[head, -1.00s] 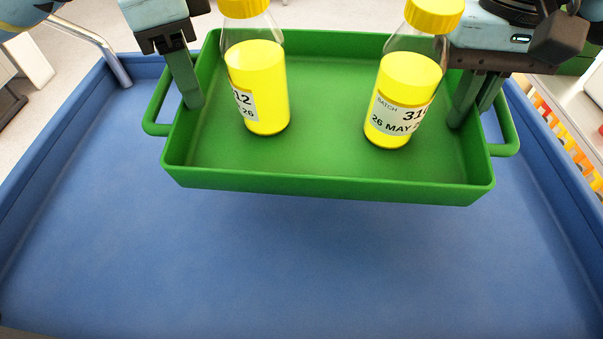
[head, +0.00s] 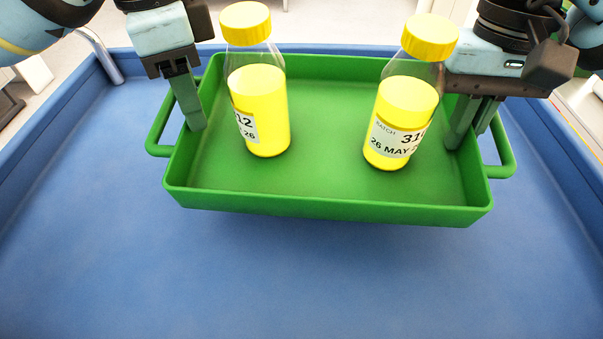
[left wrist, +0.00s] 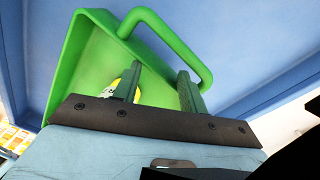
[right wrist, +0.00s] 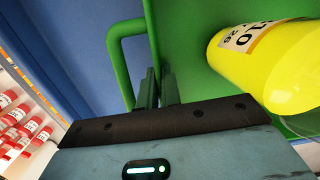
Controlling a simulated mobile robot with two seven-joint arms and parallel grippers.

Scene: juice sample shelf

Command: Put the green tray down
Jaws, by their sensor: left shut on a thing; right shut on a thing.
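The green tray (head: 330,207) is held level over a blue surface, with a soft shadow below its front edge; it looks slightly above that surface, though its underside is hidden. Two clear bottles with yellow caps and yellow juice, a left bottle (head: 258,110) and a right bottle (head: 401,120), stand upright in it. My left gripper (head: 194,118) is shut on the tray's left wall, its fingers straddling the wall inside the handle in the left wrist view (left wrist: 158,92). My right gripper (head: 466,135) is shut on the right wall, also in the right wrist view (right wrist: 159,88).
The blue surface (head: 300,290) has raised rims, including a left rim (head: 45,130) and a right rim (head: 570,160). It is clear in front of the tray and to both sides. A metal rail (head: 103,55) rises at the back left corner. Red-capped bottles (right wrist: 20,130) stand beyond the rim.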

